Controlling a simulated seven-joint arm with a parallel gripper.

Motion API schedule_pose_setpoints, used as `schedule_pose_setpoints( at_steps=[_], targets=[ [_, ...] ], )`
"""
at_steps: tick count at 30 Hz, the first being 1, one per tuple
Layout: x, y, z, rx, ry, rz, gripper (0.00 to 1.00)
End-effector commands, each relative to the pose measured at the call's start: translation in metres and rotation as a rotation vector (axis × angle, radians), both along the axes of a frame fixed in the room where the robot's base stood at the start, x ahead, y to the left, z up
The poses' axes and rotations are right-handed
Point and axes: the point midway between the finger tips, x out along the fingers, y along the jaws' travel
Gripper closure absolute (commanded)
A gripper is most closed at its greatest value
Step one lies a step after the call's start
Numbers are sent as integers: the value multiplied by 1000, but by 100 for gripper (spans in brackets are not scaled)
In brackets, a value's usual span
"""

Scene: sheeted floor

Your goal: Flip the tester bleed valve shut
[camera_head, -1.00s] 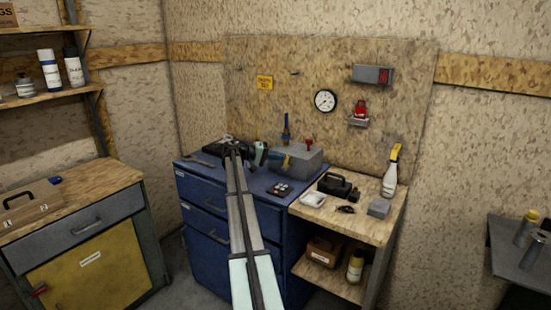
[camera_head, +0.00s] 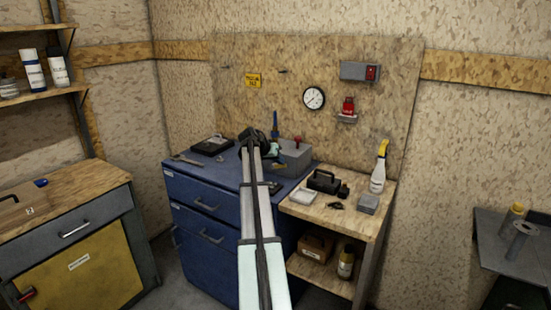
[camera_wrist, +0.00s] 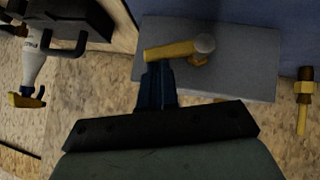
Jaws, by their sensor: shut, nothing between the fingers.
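The tester is a grey box (camera_head: 292,156) on the blue bench, partly hidden behind my arm in the head view. In the wrist view its grey face (camera_wrist: 245,75) carries a yellow lever (camera_wrist: 170,51) with a rounded grey pivot at its right end. The lever lies nearly level across that picture. My gripper (camera_wrist: 157,70) is shut and empty, its dark fingertips just below the lever's left half. I cannot tell whether they touch it. In the head view my gripper is at the tester, its fingertips mostly hidden by my arm.
A red-topped knob (camera_head: 297,140) and a blue-handled part (camera_head: 275,122) rise by the tester. A brass fitting (camera_wrist: 302,105) shows at right in the wrist view. A black case (camera_head: 324,181) and spray bottle (camera_head: 379,168) stand on the wooden side table.

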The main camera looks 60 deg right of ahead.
Motion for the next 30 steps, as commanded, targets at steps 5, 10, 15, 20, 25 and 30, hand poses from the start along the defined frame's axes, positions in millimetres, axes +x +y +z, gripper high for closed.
schedule_pose_setpoints(
  at_steps=[5,10,15,20,25,30],
  targets=[
    [-10,1,-7,0,-138,-2,100],
    [-12,0,-11,1,-223,-1,100],
    [-14,0,-15,1,-217,-1,100],
    [-16,0,-17,1,-216,-1,100],
    [-17,0,-18,1,-214,-1,100],
    [-17,0,-18,1,-214,-2,100]
  ],
)
